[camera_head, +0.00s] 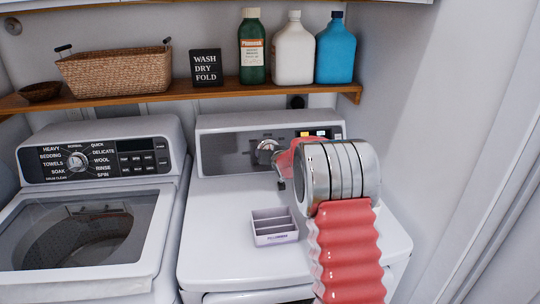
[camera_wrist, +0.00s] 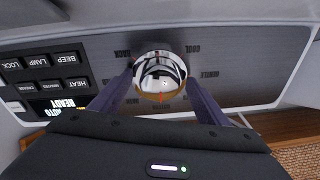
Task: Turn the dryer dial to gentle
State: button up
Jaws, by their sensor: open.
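The dryer dial (camera_head: 266,150) is a round chrome knob on the dark panel of the right-hand machine. In the wrist view the dial (camera_wrist: 160,72) sits between the two fingers of my gripper (camera_wrist: 159,84). The gripper is open, with one finger on each side; I cannot tell whether either finger touches it. The wrist picture is upside down. The label "GENTLE" (camera_wrist: 209,74) is right of the dial, with "COOL" above it and "RACK" to the upper left. A small orange mark shows at the dial's lower edge. My arm partly covers the panel in the head view.
A compartmented tray (camera_head: 274,227) stands on the dryer top (camera_head: 230,250), left of my arm. The washer (camera_head: 95,160) is to the left. A shelf (camera_head: 200,95) above holds a basket, a sign and several bottles. A wall is close on the right.

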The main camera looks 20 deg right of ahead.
jog(key=c, duration=1)
jog(key=shift+c, duration=0.2)
jog(key=shift+n, duration=0.6)
jog(key=n, duration=0.2)
jog(key=shift+d+n, duration=0.1)
jog(key=shift+n, duration=0.3)
jog(key=n, duration=0.2)
jog(key=n+y, duration=0.1)
jog(key=n, duration=0.2)
jog(key=shift+d+r+n+g, duration=0.1)
jog(key=shift+r+n+g, duration=0.05)
jog(key=shift+n+g, duration=0.15)
jog(key=n, duration=0.5)
jog(key=shift+w+r+g, duration=0.1)
jog(key=shift+g, duration=0.2)
jog(key=shift+n, duration=1.7)
